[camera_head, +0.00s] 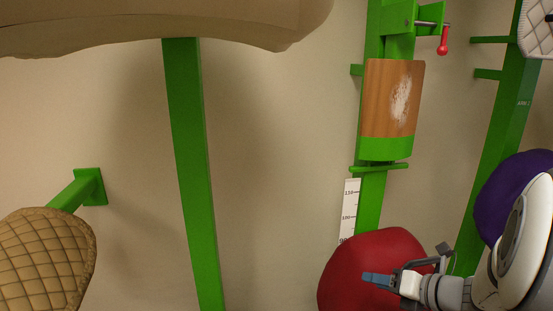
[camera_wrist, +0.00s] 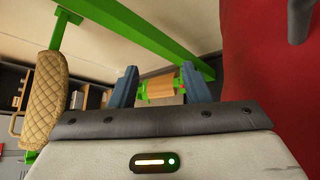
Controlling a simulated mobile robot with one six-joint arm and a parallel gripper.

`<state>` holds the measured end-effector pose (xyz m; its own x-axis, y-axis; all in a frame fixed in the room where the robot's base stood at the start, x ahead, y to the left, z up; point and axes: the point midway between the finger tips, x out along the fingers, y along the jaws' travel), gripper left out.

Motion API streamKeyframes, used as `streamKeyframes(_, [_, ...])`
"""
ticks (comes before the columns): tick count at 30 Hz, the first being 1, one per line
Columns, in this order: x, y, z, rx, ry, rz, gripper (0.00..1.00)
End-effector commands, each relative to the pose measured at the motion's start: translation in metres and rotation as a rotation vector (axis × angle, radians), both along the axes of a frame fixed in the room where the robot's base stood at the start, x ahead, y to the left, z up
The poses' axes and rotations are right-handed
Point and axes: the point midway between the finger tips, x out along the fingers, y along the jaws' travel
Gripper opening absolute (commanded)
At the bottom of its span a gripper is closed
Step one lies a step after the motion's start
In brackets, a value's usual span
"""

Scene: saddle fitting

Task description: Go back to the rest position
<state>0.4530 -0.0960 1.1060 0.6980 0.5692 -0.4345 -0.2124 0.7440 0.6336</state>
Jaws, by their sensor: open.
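My gripper (camera_head: 405,268) is at the lower right of the head view, in front of a red rounded object (camera_head: 349,264). Its jaws look apart and I see nothing between them. In the wrist view my gripper (camera_wrist: 158,88) shows two blue-grey fingers standing apart. A wooden board with a green lower edge (camera_wrist: 160,86) shows beyond the gap between them, some way off. The red object (camera_wrist: 265,75) fills the right side of the wrist view; I cannot tell if my gripper touches it.
The wooden board (camera_head: 390,95) hangs on a green post with a red-handled crank (camera_head: 443,42). A purple object (camera_head: 508,190) is beside my arm. A quilted tan pad (camera_head: 45,262) is at lower left, a beige shape (camera_head: 160,22) above.

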Motion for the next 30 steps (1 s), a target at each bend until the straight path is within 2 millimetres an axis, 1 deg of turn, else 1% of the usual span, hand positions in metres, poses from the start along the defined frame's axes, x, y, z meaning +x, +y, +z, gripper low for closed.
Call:
streamKeyframes(1, [-0.013,0.033,0.004,-0.165,-0.056,0.188,0.43])
streamKeyframes(2, [-0.021,0.047,0.003,-0.264,-0.092,0.300,0.43])
streamKeyframes(3, [-0.034,0.064,0.003,-0.392,-0.147,0.451,0.43])
streamKeyframes(5, [-0.053,0.085,0.001,-0.577,-0.236,0.681,0.43])
streamKeyframes(6, [-0.067,0.096,0.001,-0.695,-0.303,0.836,0.43])
streamKeyframes(7, [-0.077,0.102,0.000,-0.782,-0.355,0.953,0.43])
streamKeyframes(8, [-0.086,0.107,-0.001,-0.867,-0.409,1.072,0.43])
streamKeyframes(9, [-0.098,0.112,-0.001,-0.976,-0.485,1.230,0.43])
streamKeyframes(13, [-0.129,0.114,0.002,-1.299,-0.743,1.742,0.43])
streamKeyframes(15, [-0.140,0.111,0.006,-1.434,-0.870,1.993,0.43])
streamKeyframes(18, [-0.148,0.104,0.014,-1.578,-1.012,2.285,0.43])
streamKeyframes(20, [-0.150,0.101,0.018,-1.633,-1.073,2.418,0.43])
streamKeyframes(21, [-0.151,0.099,0.020,1.614,1.072,-2.418,0.43])
streamKeyframes(24, [-0.152,0.096,0.023,1.533,1.035,-2.341,0.43])
streamKeyframes(30, [-0.152,0.095,0.024,1.511,1.023,-2.324,0.43])
